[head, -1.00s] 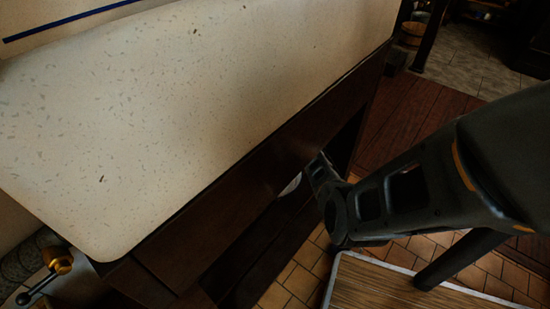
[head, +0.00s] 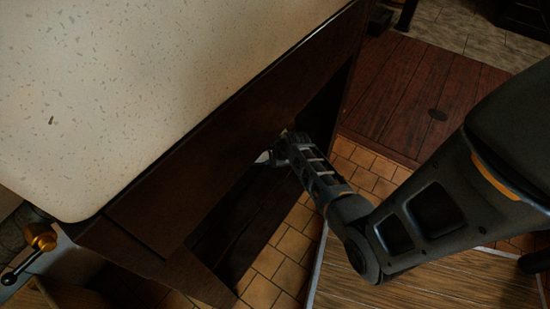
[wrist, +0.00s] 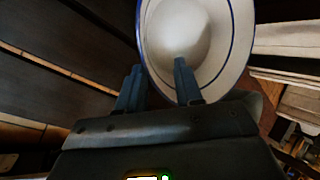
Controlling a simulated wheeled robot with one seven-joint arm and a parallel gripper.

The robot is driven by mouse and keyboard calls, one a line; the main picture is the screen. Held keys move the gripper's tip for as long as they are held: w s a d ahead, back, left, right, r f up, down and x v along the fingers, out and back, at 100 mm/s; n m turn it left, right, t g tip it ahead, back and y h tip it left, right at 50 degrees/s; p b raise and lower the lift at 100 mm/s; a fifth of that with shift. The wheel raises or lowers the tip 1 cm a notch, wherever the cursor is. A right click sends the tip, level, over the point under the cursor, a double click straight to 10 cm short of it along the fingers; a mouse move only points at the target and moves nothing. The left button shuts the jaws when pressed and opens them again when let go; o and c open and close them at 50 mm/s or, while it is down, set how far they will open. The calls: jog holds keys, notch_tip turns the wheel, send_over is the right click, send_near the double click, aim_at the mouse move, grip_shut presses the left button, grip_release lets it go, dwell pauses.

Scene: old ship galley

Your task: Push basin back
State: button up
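The basin (wrist: 207,38) is a white round bowl with a blue rim line, in the top middle of the wrist view. In the head view only a small white piece of it (head: 263,157) shows beside my gripper, under the counter edge; the rest is hidden. My gripper (wrist: 158,66) has its two fingers apart, with nothing visibly clamped. The right finger overlaps the basin's near inside in the picture, and the left finger is at its left rim. I cannot tell whether they touch it. In the head view my gripper (head: 277,150) is at the dark opening below the counter.
A pale speckled countertop (head: 160,90) with a dark wooden front (head: 200,175) is above and left of my arm. A brass-knobbed lever (head: 40,238) is at the lower left. Tiled floor (head: 283,255) shows below, and red-brown planks (head: 425,95) lie behind.

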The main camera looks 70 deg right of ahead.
jog(key=shift+s+d+f+n+g+b, duration=0.2)
jog(key=shift+s+f+n+g+b, duration=0.05)
jog(key=shift+s+n+g+b, duration=0.25)
jog(key=shift+s+d+f+n+g+b, duration=0.2)
jog(key=shift+s+n+g+b, duration=0.15)
jog(key=shift+n+g, duration=0.2)
jog(key=shift+f, duration=0.1)
jog(key=b+x, duration=0.4)
jog(key=x, duration=0.3)
jog(key=shift+w+d+f+b, duration=0.15)
jog(key=shift+f+b, duration=0.15)
grip_shut()
